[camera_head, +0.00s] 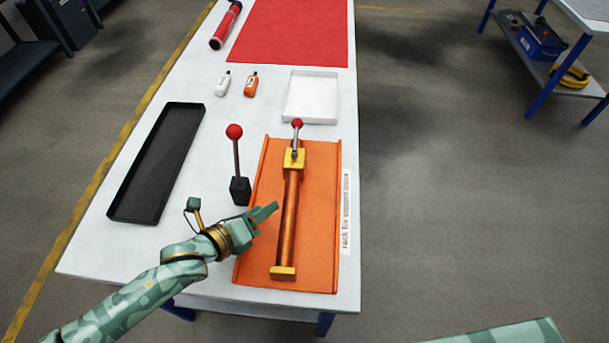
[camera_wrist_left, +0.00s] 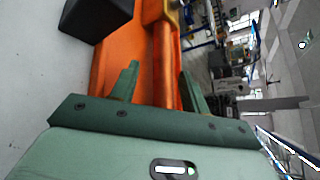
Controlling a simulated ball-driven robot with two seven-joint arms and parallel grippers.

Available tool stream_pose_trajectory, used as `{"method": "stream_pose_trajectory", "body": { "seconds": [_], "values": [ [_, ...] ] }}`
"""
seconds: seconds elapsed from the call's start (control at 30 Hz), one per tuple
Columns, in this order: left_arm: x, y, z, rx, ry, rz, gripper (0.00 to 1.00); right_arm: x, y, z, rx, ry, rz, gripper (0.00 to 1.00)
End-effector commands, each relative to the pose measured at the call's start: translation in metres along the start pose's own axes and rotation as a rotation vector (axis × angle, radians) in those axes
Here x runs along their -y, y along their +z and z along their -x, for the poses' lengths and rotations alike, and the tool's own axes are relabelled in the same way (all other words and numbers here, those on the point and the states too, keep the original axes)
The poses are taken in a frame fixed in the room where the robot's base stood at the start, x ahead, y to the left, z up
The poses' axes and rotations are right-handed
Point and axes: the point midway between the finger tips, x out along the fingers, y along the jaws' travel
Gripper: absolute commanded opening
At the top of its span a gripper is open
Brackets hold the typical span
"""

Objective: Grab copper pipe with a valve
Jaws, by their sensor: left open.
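The copper pipe (camera_head: 290,215) lies lengthwise on an orange tray (camera_head: 325,215), with a yellow block at each end. Its valve (camera_head: 295,143) is at the far end, with a lever topped by a red ball. My left gripper (camera_head: 264,217) is open just left of the pipe's middle in the head view, over the tray's left part. In the left wrist view the pipe (camera_wrist_left: 166,60) runs between the directions of the two spread fingers (camera_wrist_left: 158,84), and contact cannot be told. My right gripper is not in view.
A black block with a red-knobbed lever (camera_head: 239,188) stands close left of the tray. A black tray (camera_head: 160,165) lies further left. A white tray (camera_head: 311,97), two small bottles (camera_head: 236,84), a red cylinder (camera_head: 226,26) and a red mat (camera_head: 290,32) lie farther back.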

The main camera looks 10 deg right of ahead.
Motion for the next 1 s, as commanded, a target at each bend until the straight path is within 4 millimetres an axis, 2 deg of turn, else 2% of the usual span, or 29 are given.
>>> {"method": "stream_pose_trajectory", "body": {
  "seconds": [0.17,0.37,0.5,0.8,0.97,1.0],
  "values": [
    [-0.002,0.000,-0.019,-0.003,-0.016,-0.048,0.46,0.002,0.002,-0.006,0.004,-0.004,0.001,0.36],
    [0.001,-0.002,-0.050,-0.002,-0.016,-0.045,0.46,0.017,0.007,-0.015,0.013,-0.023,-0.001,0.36],
    [0.002,-0.003,-0.070,-0.003,-0.014,-0.046,0.46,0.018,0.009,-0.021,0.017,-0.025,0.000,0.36],
    [0.003,-0.001,-0.075,-0.003,-0.014,-0.048,0.46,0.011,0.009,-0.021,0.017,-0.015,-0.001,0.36],
    [0.003,-0.001,-0.075,-0.003,-0.013,-0.048,0.01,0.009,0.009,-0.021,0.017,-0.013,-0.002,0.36],
    [0.003,-0.001,-0.075,-0.003,-0.013,-0.047,0.00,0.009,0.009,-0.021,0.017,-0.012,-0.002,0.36]
  ]
}}
